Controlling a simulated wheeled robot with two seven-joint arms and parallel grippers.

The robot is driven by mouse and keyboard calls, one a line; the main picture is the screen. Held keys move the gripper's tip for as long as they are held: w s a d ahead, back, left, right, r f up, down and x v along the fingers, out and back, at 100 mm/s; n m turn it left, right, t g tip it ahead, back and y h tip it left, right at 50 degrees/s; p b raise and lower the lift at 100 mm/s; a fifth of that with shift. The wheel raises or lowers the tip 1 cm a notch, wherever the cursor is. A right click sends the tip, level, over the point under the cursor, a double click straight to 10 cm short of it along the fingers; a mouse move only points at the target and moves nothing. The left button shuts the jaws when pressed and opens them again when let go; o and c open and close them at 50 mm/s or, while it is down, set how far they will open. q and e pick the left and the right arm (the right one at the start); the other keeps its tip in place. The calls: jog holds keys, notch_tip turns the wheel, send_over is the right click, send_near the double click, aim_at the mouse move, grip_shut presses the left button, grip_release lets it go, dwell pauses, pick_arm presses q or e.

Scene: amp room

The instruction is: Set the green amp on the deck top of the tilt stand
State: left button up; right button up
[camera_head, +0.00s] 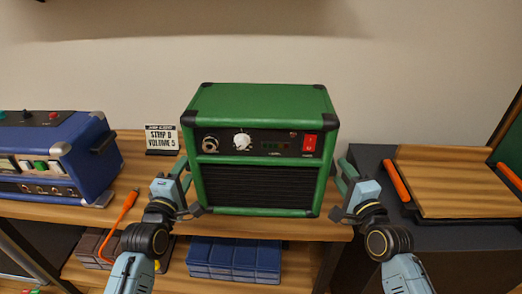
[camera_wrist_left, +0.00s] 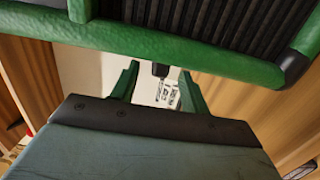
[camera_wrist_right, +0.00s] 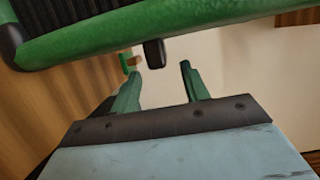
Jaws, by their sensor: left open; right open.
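The green amp (camera_head: 262,185) stands upright at the middle of the wooden bench, its black grille and panel facing me.
A blue amp (camera_head: 85,150) stands at the left of the bench. A small sign (camera_head: 161,138) stands behind my left gripper. An orange cable (camera_head: 125,210) hangs over the front edge. Blue boxes (camera_head: 232,258) sit on the lower shelf. A dark surface (camera_head: 375,165) surrounds the stand.

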pick_arm(q)
jog(key=shift+w+d, duration=0.25)
jog(key=shift+w, duration=1.35)
jog(key=shift+w+d, duration=0.2)
jog(key=shift+w, duration=1.35)
pick_arm(e)
jog(key=shift+x, duration=3.2)
pick_arm(q)
jog(key=shift+c, duration=0.2)
pick_arm(e)
jog(key=shift+c, duration=0.2)
pick_arm(q)
grip_shut()
pick_arm(e)
grip_shut()
pick_arm(q)
jog(key=shift+r, duration=0.35)
pick_arm(e)
jog(key=shift+r, duration=0.35)
